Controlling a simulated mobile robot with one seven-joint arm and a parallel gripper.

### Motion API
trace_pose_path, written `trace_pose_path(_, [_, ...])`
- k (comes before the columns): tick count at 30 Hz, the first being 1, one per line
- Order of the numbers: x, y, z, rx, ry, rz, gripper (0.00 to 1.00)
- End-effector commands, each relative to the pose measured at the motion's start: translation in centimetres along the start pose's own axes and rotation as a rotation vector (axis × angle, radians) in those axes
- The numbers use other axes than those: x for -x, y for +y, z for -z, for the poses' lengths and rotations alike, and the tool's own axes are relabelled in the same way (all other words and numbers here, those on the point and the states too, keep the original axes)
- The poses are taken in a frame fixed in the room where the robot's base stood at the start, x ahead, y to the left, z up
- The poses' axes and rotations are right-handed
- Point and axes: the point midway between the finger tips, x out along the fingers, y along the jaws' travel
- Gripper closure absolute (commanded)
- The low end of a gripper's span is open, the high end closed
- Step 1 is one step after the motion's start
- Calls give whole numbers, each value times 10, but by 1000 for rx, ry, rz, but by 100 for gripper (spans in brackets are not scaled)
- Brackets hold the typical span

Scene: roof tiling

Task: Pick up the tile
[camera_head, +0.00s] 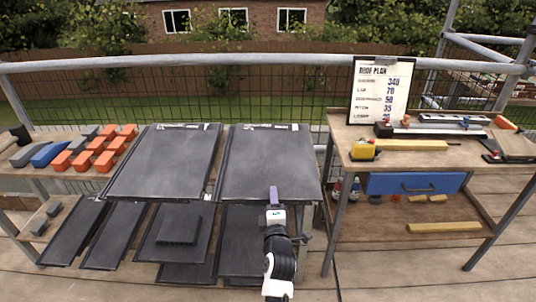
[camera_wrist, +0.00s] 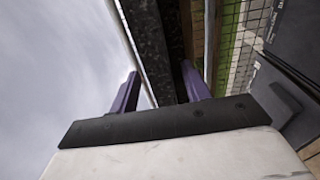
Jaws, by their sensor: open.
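Two large dark grey tiles lie side by side on the stand, the left tile (camera_head: 165,160) and the right tile (camera_head: 262,155). My gripper (camera_head: 273,194) is at the near edge of the right tile, right of its middle. In the wrist view my gripper (camera_wrist: 160,88) has its two purple fingers apart, with nothing clamped. A dark speckled edge (camera_wrist: 160,45), apparently the right tile's, runs up between the fingers. I cannot tell whether either finger touches it.
More dark tiles (camera_head: 115,238) are stacked on the lower level. Orange blocks (camera_head: 83,160) and a blue block (camera_head: 50,154) sit on the left table. The right workbench (camera_head: 345,147) carries tools and a roof plan board (camera_head: 379,92). A railing (camera_head: 200,60) runs behind.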

Motion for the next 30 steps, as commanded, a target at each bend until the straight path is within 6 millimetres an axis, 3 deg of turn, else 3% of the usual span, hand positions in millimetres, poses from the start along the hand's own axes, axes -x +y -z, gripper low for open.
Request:
trace_pose_path(7, [-31, 2, -2, 1, 1, 0, 53])
trace_pose_path(17, [-37, -2, -1, 0, 0, -1, 53])
trace_pose_path(28, [-37, -1, -1, 0, 0, -1, 99])
trace_pose_path(30, [-37, -1, -1, 0, 0, -1, 100])
